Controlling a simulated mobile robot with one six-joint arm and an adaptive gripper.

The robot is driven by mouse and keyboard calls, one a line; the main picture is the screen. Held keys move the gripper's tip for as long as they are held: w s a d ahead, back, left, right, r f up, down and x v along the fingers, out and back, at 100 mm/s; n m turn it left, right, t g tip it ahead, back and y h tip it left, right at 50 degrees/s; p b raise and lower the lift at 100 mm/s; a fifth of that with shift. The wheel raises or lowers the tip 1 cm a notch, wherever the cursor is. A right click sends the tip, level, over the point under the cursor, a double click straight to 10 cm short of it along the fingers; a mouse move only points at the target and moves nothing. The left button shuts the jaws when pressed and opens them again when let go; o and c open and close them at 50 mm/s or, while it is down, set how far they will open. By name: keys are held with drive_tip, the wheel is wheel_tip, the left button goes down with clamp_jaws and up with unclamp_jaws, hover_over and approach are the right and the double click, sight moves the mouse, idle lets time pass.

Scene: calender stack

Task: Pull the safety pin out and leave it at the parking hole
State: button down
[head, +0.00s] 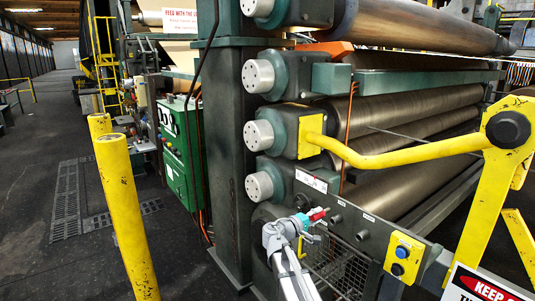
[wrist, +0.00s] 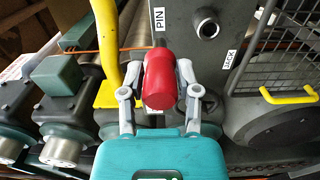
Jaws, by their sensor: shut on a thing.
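The safety pin shows as a red grip (head: 317,214) in front of the dark machine panel, and as a red cylinder (wrist: 159,80) in the wrist view. My gripper (head: 314,217) is shut on it; in the wrist view both grey fingers of my gripper (wrist: 160,85) press its sides. The pin's far end points at the panel beside a "PIN" label (wrist: 158,20). A short dark piece shows beyond the grip; I cannot tell whether it sits in a hole. A round socket (wrist: 207,24) is just right of it. I cannot tell which opening is the parking hole.
A yellow box with a blue button (head: 402,252) is right of the pin. Wire mesh (head: 345,268) lies below. A yellow bar (head: 400,157) crosses above, near the rollers (head: 420,105). Yellow posts (head: 126,215) stand left, with open floor beyond.

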drive_tip(key=shift+a+r, duration=0.15)
drive_tip(key=shift+r, duration=0.1)
idle(0.6)
